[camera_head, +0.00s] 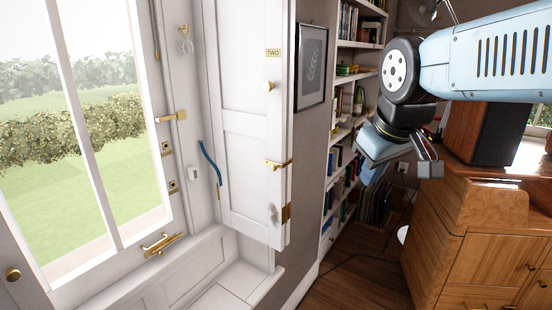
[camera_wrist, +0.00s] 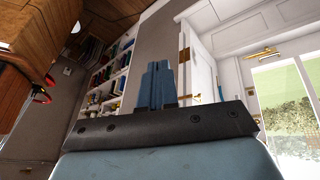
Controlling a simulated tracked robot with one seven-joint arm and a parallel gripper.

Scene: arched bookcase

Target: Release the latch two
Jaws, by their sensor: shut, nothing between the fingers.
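A white panelled shutter (camera_head: 245,120) by the window bears a brass plate reading TWO (camera_head: 273,53). A brass latch (camera_head: 278,163) sits across its right edge, at about mid-height. A small round knob (camera_head: 268,87) is above the latch. In the wrist view the white shutter (camera_wrist: 200,72) stands just right of my fingers, and a brass fitting (camera_wrist: 197,97) shows on it. My gripper (camera_wrist: 158,68) is shut and empty, its blue fingers pressed together. In the head view my gripper (camera_head: 372,172) is well right of the latch, apart from it, before the bookshelves.
Bookshelves (camera_head: 343,130) line the far wall, with a framed picture (camera_head: 311,66) beside them. A wooden cabinet (camera_head: 478,240) stands at right, with a dark speaker-like box (camera_head: 484,133) on it. A window (camera_head: 85,110) is at left. Open air lies between gripper and shutter.

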